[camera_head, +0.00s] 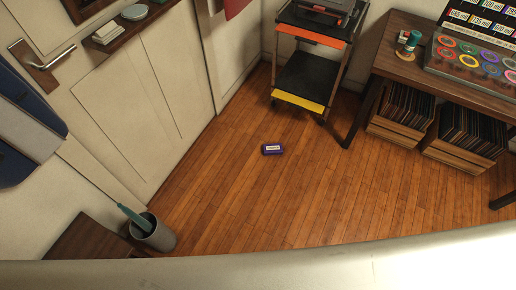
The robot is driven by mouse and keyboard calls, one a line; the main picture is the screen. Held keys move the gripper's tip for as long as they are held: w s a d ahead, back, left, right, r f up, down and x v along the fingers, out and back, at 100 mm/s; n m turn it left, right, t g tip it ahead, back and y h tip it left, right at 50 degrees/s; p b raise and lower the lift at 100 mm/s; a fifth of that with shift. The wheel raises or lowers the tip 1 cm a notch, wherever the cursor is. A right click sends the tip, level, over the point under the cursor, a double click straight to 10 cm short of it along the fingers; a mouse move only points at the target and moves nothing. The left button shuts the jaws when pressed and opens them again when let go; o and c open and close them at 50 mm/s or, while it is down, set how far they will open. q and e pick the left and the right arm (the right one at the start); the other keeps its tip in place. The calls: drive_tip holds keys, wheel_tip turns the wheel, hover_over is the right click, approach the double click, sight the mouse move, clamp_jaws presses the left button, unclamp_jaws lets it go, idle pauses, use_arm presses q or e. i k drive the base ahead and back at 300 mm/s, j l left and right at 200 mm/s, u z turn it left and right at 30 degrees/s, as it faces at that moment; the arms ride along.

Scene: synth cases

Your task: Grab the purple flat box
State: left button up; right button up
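A small purple flat box (273,149) with a white label lies on the wooden floor near the middle of the view. Nothing touches it. Neither of my grippers shows in this view.
A tool cart (312,58) with black shelves and orange and yellow edges stands behind the box. A dark wooden table (397,60) with crates of records below is at the right. A grey bin (155,235) stands at lower left. Floor around the box is clear.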

sight(274, 149)
drive_tip(key=i+l+u, duration=0.35)
drive_tip(key=l, duration=0.25)
drive_tip(key=i+l+u, duration=0.2)
drive_tip(key=l, duration=0.15)
drive_tip(key=i+l+u, duration=0.2)
drive_tip(key=l, duration=0.2)
drive_tip(key=k+j, duration=0.05)
drive_tip(key=k, duration=0.05)
